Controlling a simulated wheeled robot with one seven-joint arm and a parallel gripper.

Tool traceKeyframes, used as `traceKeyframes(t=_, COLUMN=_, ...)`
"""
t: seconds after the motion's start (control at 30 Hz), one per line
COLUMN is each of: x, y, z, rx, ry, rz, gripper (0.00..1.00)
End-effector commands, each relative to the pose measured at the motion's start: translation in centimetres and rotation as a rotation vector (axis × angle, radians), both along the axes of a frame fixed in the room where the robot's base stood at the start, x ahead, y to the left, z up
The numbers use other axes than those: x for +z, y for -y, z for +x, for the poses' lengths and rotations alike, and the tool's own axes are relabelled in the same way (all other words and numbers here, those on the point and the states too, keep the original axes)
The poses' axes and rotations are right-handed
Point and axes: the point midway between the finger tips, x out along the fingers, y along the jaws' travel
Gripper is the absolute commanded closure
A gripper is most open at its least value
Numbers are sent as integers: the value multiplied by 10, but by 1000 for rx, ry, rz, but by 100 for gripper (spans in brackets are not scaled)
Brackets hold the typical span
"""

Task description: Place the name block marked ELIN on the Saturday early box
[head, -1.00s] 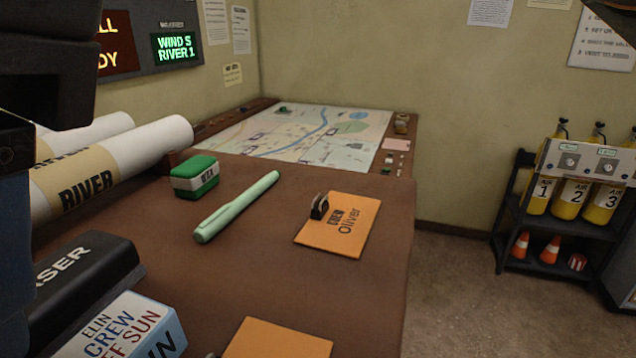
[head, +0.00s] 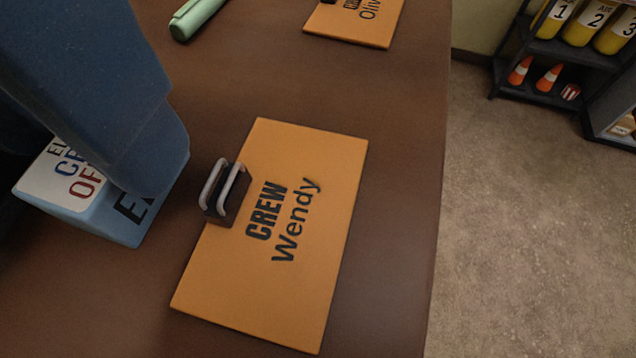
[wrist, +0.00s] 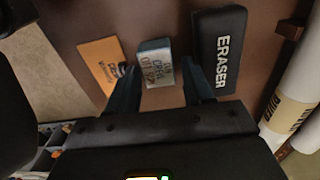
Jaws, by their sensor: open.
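The ELIN block (head: 65,190), white on top with blue sides, sits on the brown desk at the left in the head view. Its top reads CREW and OFF; my blue finger hides part of it. In the wrist view the block (wrist: 155,62) lies between the tips of my gripper (wrist: 162,78), which is open. The left finger looks close to the block and the right one lies between it and the eraser. I cannot tell whether either finger touches it. No Saturday early box shows in these views.
An orange crew card for Wendy (head: 310,220) with a dark clip lies right of the block. A black eraser (wrist: 221,50) lies close on its other side. Oliver's card (head: 370,25) and a green marker (head: 195,18) lie farther back. The desk ends at the right.

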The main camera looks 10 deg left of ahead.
Motion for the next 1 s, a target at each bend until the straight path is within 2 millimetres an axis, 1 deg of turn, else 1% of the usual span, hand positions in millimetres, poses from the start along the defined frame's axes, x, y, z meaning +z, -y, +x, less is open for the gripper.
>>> traceKeyframes(t=0.03, x=-9, y=2, z=-8, rx=14, ry=-12, rz=-7, gripper=49)
traceKeyframes(t=0.1, x=-13, y=2, z=-9, rx=14, ry=-13, rz=-7, gripper=49)
traceKeyframes(t=0.33, x=-15, y=2, z=-9, rx=14, ry=-14, rz=-6, gripper=49)
traceKeyframes(t=0.37, x=-15, y=2, z=-9, rx=14, ry=-14, rz=-6, gripper=51)
traceKeyframes(t=0.83, x=-15, y=2, z=-9, rx=14, ry=-14, rz=-6, gripper=96)
traceKeyframes(t=1.0, x=-15, y=2, z=-9, rx=14, ry=-14, rz=-6, gripper=97)
